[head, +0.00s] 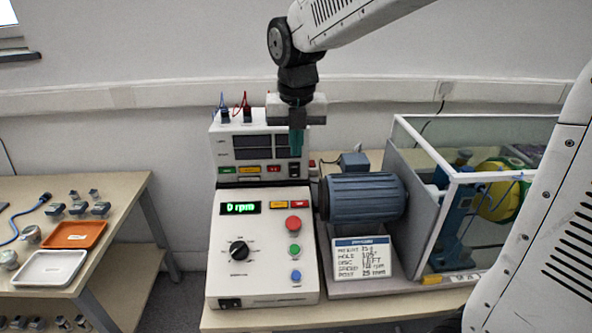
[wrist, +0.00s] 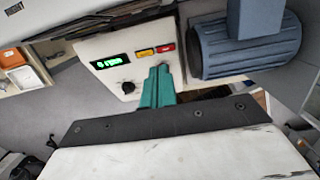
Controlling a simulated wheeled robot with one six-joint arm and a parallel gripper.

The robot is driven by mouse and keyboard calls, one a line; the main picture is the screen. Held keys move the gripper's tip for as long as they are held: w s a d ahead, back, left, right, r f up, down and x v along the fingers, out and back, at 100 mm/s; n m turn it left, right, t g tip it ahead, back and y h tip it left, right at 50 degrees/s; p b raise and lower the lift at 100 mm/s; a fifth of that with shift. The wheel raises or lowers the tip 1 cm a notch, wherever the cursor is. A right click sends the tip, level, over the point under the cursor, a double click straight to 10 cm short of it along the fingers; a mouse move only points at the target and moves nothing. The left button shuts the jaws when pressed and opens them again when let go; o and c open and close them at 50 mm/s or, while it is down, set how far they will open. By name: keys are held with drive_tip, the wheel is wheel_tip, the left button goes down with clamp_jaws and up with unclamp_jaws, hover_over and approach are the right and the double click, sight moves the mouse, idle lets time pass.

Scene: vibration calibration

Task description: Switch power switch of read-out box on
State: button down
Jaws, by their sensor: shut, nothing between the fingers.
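The read-out box (head: 228,149) is the white unit at the back of the bench in the head view. Its display windows (head: 259,147) are dark. A small black switch (head: 295,170) sits at the lower right of its front face; I cannot tell its position. My gripper (head: 296,153) points down in front of the box's right side, its teal fingertips closed together just above that switch in the picture. Whether they touch the box is unclear. In the wrist view the teal fingers (wrist: 160,72) are together and empty; the read-out box is not clearly visible there.
The control box (head: 262,254) in front shows "0 rpm", with a knob and coloured buttons. A blue-grey motor (head: 362,197) stands close on the right, beside a glass-sided enclosure (head: 480,150). A side table (head: 125,190) at left holds an orange tray (head: 75,235) and a white tray (head: 50,267).

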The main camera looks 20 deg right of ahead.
sight(294, 171)
drive_tip(key=f, duration=0.6)
drive_tip(key=w+f, duration=0.1)
drive_tip(key=f, duration=0.2)
drive_tip(key=shift+d+f, duration=0.2)
drive_tip(key=shift+f, duration=0.15)
drive_tip(key=shift+w+d+f, duration=0.2)
drive_tip(key=shift+w, duration=0.4)
drive_tip(key=shift+w+d+f, duration=0.15)
drive_tip(key=shift+w, duration=0.4)
drive_tip(key=shift+w+d, duration=0.25)
drive_tip(key=shift+w, duration=0.55)
